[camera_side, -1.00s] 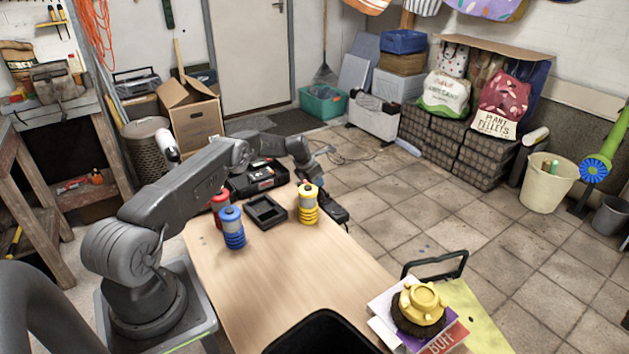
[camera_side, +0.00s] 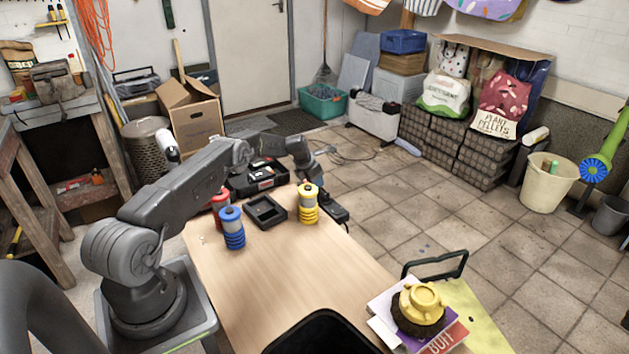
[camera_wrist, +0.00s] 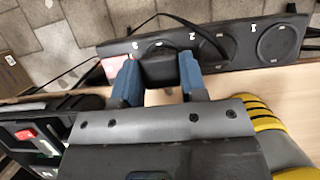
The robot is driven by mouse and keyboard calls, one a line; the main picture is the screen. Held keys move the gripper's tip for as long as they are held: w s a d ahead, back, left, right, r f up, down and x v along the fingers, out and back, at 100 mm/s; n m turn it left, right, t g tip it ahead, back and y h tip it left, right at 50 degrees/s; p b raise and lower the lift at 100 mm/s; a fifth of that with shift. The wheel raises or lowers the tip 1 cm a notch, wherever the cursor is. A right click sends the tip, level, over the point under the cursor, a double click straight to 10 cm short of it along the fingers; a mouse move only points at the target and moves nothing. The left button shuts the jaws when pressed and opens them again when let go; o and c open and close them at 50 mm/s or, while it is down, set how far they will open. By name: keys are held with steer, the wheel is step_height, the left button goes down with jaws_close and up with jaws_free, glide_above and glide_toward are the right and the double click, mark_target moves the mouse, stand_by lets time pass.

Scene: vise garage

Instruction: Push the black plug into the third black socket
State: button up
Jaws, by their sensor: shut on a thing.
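My gripper (camera_wrist: 158,68) is shut on the black plug (camera_wrist: 159,72), which sits between its two blue fingers. The black power strip (camera_wrist: 240,58) runs across the top of the wrist view, with round sockets marked 1 (camera_wrist: 279,42), 2 (camera_wrist: 214,46) and 3. The plug is over the strip's end by the mark 3, near a red switch (camera_wrist: 112,67), and covers much of the third socket. I cannot tell how deep the plug sits. In the side view the strip (camera_side: 337,213) lies at the table's far right edge, and the fingers and plug are largely hidden.
A yellow spool stack (camera_side: 308,207) stands close to the strip. A black tray (camera_side: 265,212), a blue stack (camera_side: 232,230), a red one (camera_side: 219,201) and an open black case (camera_side: 258,180) are nearby. The table's middle (camera_side: 295,270) is clear.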

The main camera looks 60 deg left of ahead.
steer(key=shift+f, duration=0.65)
stand_by(0.3)
steer(key=o, duration=1)
steer(key=shift+c, duration=0.2)
steer(key=v, duration=1.4)
steer(key=shift+f, duration=0.1)
